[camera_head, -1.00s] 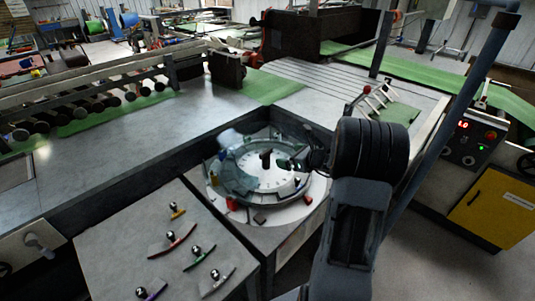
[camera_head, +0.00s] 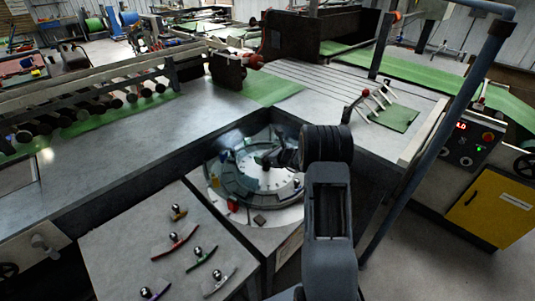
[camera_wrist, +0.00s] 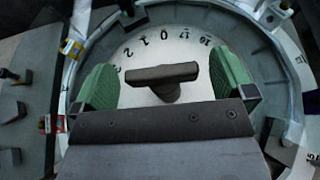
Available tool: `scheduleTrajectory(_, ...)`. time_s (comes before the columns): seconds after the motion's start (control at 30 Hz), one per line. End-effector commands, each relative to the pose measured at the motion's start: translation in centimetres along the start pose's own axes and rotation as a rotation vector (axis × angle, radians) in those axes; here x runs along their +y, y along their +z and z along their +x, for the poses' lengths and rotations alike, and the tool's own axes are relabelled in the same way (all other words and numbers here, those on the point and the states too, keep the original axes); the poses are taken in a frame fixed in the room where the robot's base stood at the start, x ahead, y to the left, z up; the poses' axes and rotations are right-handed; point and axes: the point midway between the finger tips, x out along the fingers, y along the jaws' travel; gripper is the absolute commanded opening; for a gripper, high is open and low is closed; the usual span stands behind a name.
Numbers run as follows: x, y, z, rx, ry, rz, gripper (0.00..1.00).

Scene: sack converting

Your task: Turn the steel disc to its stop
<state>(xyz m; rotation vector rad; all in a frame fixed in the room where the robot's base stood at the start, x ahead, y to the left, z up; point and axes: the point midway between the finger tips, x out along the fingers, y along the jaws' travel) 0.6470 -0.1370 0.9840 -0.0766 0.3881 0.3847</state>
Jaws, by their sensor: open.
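The pale steel disc (camera_head: 284,183) lies flat in a round fixture set into the bench corner. In the wrist view the disc (camera_wrist: 140,50) shows printed numbers along its far edge. A dark T-shaped handle (camera_wrist: 160,73) stands at its middle. My gripper (camera_wrist: 166,84) is open, with one green-padded finger left of the handle's bar and one right of it, both apart from it. In the head view my gripper (camera_head: 277,160) is small and partly hidden by my wrist. The near part of the disc is hidden by my gripper's body in the wrist view.
A grey ring (camera_head: 225,183) with blocks surrounds the disc; a red block (camera_head: 233,205) sits on its near side. A side table (camera_head: 130,225) at front left holds several knobbed coloured arcs. A blue-grey post (camera_head: 437,135) stands at right, near a control box (camera_head: 472,140).

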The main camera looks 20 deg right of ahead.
Motion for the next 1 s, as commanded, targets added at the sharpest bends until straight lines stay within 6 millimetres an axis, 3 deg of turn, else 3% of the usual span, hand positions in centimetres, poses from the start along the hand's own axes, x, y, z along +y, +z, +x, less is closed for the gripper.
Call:
scheduleTrajectory(0.33, 0.0, -0.02, 0.19, 0.0, 0.0, 0.0, 0.98)
scheduleTrajectory(1.0, 0.0, 0.0, 0.16, 0.0, 0.0, 0.0, 0.34)
